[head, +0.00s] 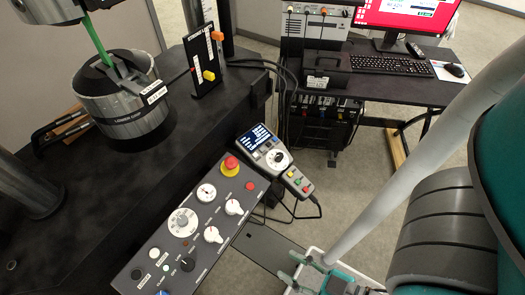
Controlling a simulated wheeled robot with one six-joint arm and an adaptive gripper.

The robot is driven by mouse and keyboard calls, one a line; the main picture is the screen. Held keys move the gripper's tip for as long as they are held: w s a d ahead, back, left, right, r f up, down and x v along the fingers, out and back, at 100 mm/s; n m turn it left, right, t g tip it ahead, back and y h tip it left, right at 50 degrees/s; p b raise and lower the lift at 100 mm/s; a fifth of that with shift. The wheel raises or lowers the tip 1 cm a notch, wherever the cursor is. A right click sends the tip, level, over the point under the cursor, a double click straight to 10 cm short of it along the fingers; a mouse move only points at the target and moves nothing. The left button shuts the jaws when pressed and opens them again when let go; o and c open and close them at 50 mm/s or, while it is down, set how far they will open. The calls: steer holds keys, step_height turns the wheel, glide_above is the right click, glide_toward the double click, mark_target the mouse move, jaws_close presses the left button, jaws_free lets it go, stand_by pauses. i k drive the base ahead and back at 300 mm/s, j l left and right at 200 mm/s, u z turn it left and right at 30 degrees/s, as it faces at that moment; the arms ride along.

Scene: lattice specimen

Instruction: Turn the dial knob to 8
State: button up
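The slanted control panel (150,240) stands at lower centre. On it is a large round dial (183,222) with a pale numbered ring; its numbers are too small to read. Two white pointer knobs (233,207) and (212,234) sit to its right, and a small dark knob (187,264) below. A handheld controller (262,146) beside the panel has another round dial (278,158); its setting is unreadable. I cannot tell which dial the task names. My arm fills the right side; I cannot make out my gripper, and nothing touches the dials.
A red emergency button (230,166) tops the panel. The black machine table (90,215) with a steel cylinder (125,100) stands left. A desk (400,92) with keyboard and monitor stands at the back right.

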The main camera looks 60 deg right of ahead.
mark_target(279, 156)
steer(key=k+j, duration=0.5)
steer(key=j, duration=0.2)
steer(key=k+j+z, duration=0.15)
steer(key=k+j, duration=0.35)
steer(key=j, duration=0.2)
